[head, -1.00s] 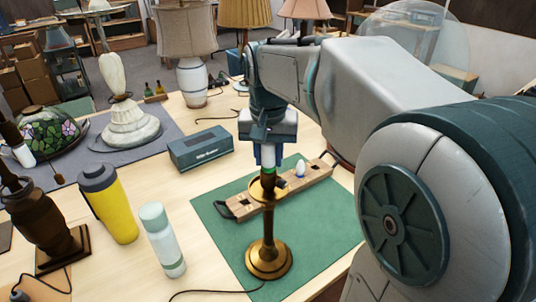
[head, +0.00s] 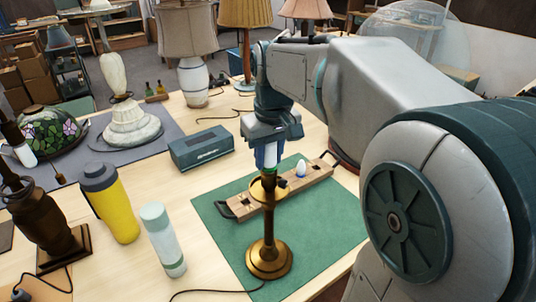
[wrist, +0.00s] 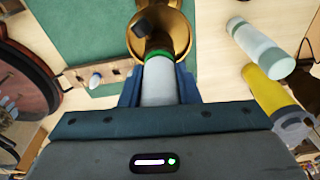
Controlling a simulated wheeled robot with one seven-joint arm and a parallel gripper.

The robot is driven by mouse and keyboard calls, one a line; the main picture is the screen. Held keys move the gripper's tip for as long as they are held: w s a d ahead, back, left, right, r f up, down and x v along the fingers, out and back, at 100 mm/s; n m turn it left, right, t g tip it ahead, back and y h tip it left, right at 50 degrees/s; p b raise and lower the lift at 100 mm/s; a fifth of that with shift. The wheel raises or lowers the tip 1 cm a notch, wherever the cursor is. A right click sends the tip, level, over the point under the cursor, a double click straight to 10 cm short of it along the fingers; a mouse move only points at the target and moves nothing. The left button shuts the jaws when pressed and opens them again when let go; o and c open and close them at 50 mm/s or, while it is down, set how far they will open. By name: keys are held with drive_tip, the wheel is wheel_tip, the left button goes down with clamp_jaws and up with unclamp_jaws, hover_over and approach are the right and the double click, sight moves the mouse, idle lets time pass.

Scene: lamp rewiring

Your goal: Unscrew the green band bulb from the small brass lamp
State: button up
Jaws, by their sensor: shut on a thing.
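The small brass lamp (head: 269,258) stands upright on a green mat (head: 217,215), its round base toward the mat's near side. The green band bulb (wrist: 159,82) sits at the top of the lamp; its green band shows just above the brass socket in the wrist view. My gripper (head: 267,156) points down over the lamp and is shut on the bulb, with blue fingers on both sides of its white body. The fingers hide most of the bulb in the head view. The bulb and lamp look in line, and I cannot tell how far the thread is engaged.
A wooden bulb rack (head: 313,182) with a white bulb (head: 301,168) lies behind the lamp. A teal box (head: 201,148), a yellow bottle (head: 109,203) and a white bottle (head: 162,240) stand to the left. A cord runs along the table front.

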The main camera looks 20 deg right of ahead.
drive_tip(key=n, duration=0.5)
drive_tip(key=shift+y, duration=0.3)
drive_tip(key=shift+a+n, duration=0.1)
drive_tip(key=shift+n, duration=1.1)
drive_tip(key=n, duration=0.3)
drive_tip(key=shift+n+g, duration=0.4)
drive_tip(key=shift+r+p, duration=2.15)
drive_tip(key=shift+r, duration=0.5)
drive_tip(key=shift+f, duration=0.1)
